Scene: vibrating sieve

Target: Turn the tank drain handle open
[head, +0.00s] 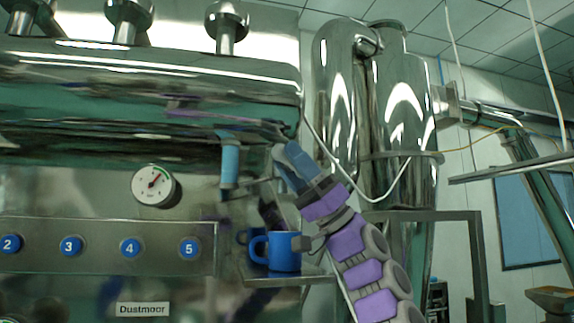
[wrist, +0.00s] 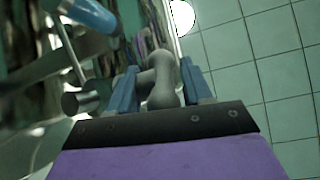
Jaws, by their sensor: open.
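A lever with a blue cylindrical grip (head: 229,165), which looks like the tank drain handle, hangs below the shiny steel tank (head: 200,80) in the head view. In the wrist view, a blue cylinder (wrist: 92,14) at the upper left appears to be the same grip. My gripper (head: 286,153) is to the right of the grip, apart from it, tilted up and to the left. In the wrist view my gripper (wrist: 158,68) has its blue fingers spread. A grey rounded part shows between them; I cannot tell whether it is held or what it belongs to.
A blue mug (head: 285,252) stands on a small metal shelf (head: 290,280) below my gripper. A round gauge (head: 154,186) and a numbered button panel (head: 100,247) are at the left. Steel cylinders (head: 400,110) stand behind my arm. Tiled floor (wrist: 265,65) shows at the right of the wrist view.

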